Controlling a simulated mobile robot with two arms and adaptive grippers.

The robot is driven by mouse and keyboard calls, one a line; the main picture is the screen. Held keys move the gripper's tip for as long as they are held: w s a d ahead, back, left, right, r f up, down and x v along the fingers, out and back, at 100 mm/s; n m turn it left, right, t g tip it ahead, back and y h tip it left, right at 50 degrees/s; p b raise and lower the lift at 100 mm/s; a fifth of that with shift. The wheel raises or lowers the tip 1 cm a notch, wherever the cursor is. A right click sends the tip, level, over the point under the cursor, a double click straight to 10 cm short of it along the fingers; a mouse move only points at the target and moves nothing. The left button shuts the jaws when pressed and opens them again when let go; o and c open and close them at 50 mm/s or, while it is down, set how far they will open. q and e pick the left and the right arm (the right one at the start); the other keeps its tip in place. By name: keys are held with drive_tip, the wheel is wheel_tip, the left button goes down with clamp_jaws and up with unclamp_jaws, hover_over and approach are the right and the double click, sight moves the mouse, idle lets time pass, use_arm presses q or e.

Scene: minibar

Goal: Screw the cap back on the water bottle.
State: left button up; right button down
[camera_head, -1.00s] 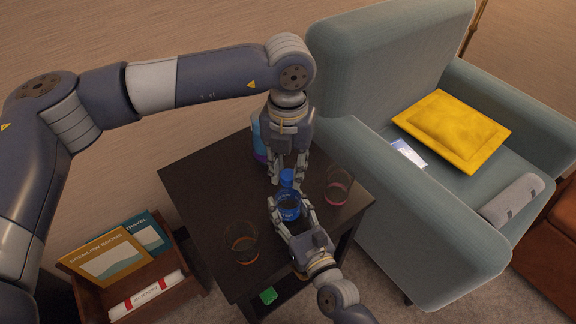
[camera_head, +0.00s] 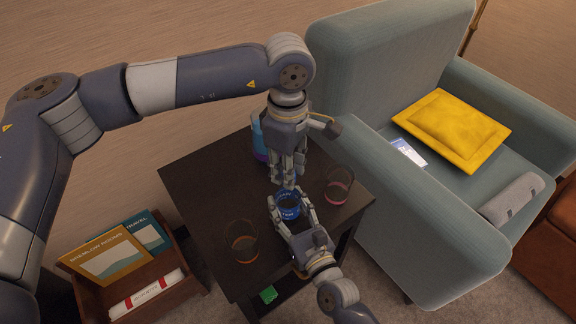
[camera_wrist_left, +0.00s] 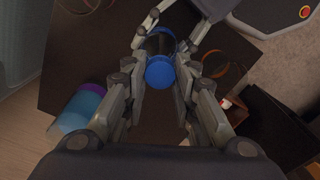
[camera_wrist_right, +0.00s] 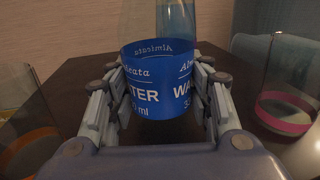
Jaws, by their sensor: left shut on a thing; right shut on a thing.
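The water bottle (camera_head: 288,207) stands upright on the dark side table, with a blue label that reads WATER in the right wrist view (camera_wrist_right: 158,90). My right gripper (camera_head: 292,203) is shut around the label from the front. The blue cap (camera_wrist_left: 160,73) lies over the bottle's top in the left wrist view. My left gripper (camera_head: 287,182) points down from above with its fingers shut on the cap. In the head view the fingers mostly hide the cap. I cannot tell how the cap sits on the neck.
On the table (camera_head: 200,190), a glass with an orange band (camera_head: 242,243) stands front left and one with a pink band (camera_head: 338,187) right. A blue-purple bottle (camera_head: 259,143) stands behind my left gripper. A grey-green armchair (camera_head: 425,215) borders the right; a magazine box (camera_head: 150,285) stands left.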

use_arm(q)
drive_tip(key=m, duration=0.5)
drive_tip(key=shift+m, duration=0.3)
drive_tip(key=m, duration=1)
drive_tip(key=shift+m, duration=0.3)
drive_tip(key=m, duration=0.5)
drive_tip(key=shift+m, duration=0.3)
drive_tip(key=o, duration=0.7)
wheel_tip(320, 180, up, 12)
drive_tip(key=shift+f, duration=0.1)
